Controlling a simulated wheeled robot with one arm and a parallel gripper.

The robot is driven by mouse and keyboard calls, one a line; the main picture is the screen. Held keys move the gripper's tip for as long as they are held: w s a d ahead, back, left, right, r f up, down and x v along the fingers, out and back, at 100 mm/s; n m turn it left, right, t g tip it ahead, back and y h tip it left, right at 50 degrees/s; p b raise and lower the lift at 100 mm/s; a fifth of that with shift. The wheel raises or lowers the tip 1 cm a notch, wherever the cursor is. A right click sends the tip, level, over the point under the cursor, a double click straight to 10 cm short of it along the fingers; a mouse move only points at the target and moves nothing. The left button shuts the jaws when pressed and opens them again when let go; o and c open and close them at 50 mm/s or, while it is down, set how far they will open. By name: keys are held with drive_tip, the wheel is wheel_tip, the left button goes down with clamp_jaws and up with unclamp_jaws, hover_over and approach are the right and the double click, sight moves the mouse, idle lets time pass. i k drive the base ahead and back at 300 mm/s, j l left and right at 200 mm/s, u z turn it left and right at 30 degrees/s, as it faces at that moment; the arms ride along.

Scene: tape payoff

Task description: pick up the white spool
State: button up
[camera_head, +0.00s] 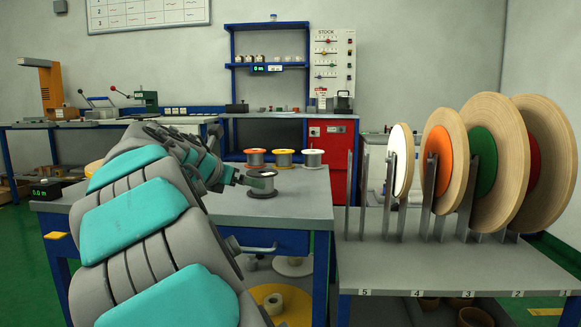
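The white spool (313,160) stands upright on the grey table (307,199), at the right end of a short row near the back edge. It has white flanges and a grey wound middle. My gripper (256,178) is at the table's middle, to the left of the white spool and nearer to me, apart from it. A black-rimmed spool (263,190) stands right at the gripper's tip. The fingers are small and dark, so I cannot tell whether they are open, or whether they touch the black spool.
A yellow spool (284,160) and an orange-red spool (255,159) stand left of the white one. My arm covers the table's left part. A rack (450,266) of large upright discs stands at right. The table's right front is clear.

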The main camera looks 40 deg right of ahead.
sight(313, 157)
drive_tip(key=z, duration=1.45)
